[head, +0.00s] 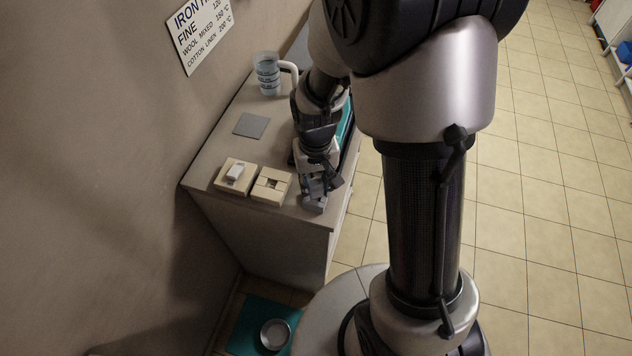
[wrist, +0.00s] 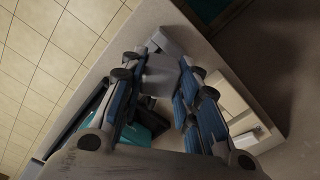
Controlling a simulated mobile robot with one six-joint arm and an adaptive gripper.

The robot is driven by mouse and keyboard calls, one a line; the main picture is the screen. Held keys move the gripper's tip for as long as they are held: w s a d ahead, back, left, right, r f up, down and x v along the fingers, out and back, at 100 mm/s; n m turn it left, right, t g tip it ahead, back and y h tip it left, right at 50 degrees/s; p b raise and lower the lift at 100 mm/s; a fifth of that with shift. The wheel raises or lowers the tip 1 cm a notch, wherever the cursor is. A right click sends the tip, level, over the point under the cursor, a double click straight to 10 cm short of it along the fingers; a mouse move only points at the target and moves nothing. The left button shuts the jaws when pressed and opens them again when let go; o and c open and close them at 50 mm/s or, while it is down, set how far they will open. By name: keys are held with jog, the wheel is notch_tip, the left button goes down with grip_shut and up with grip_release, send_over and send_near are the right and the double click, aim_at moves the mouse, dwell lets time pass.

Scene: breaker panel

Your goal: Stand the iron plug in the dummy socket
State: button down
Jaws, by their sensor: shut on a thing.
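My gripper (head: 318,187) is low over the near right corner of the counter, its fingers closed on a grey block (wrist: 159,76), which I take for the iron plug. A lighter grey piece (wrist: 168,41) shows just beyond the fingertips in the wrist view. I cannot tell whether it is part of the held block or a separate thing under it. In the head view, grey (head: 314,204) shows below the fingers at the counter edge. Left of the gripper is a cream box with a recessed top (head: 271,186), possibly the dummy socket. The plug's lower end is hidden.
Another cream box (head: 226,184) with a white raised piece (head: 235,171) stands further left. A grey square plate (head: 251,125) and a clear measuring jug (head: 267,75) are behind on the counter (head: 222,139). A teal object (head: 345,125) lies beside my arm. The counter edge is close.

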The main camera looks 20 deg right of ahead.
jog(key=shift+f+b, duration=0.5)
jog(key=shift+f, duration=0.2)
jog(key=c, duration=1.1)
grip_release()
jog(key=shift+r, duration=0.1)
notch_tip(320, 180, up, 8)
jog(key=p, duration=0.6)
jog(key=shift+p, duration=0.35)
